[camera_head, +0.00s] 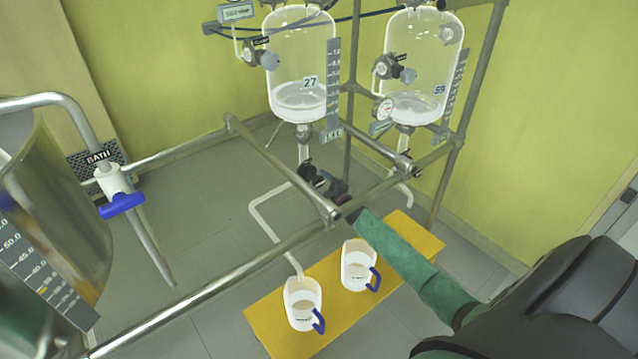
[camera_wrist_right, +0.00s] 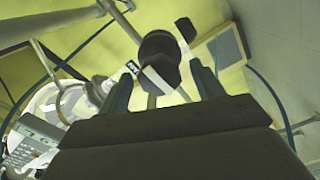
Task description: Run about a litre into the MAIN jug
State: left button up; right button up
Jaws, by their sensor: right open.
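Two white jugs with blue handles, a left jug (camera_head: 301,306) and a right jug (camera_head: 358,264), stand on a yellow platform (camera_head: 408,236); their labels are too small to read. A white outlet pipe (camera_head: 268,226) runs from below glass reactor 27 (camera_head: 303,75) down to the left jug's mouth. A dark valve (camera_head: 313,178) sits under that reactor. My right gripper (camera_head: 347,205) is close to this valve. In the right wrist view a dark knob (camera_wrist_right: 160,48) lies ahead of the open, parted fingers (camera_wrist_right: 162,82); contact cannot be told. My left gripper is out of view.
Glass reactor 59 (camera_head: 421,68) hangs at right, its outlet above the platform's far end. Metal rails (camera_head: 200,301) cross in front. A steel vessel with a scale and a blue-handled BATH tap (camera_head: 122,205) stand at left.

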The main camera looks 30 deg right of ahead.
aim_at(321, 184)
jog(key=s, duration=0.4)
jog(key=shift+s+d, duration=0.15)
jog(key=shift+s, duration=0.1)
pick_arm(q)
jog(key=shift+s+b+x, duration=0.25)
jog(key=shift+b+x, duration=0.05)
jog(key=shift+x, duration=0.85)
pick_arm(e)
jog(key=shift+s+d, duration=0.1)
jog(key=shift+s, duration=0.6)
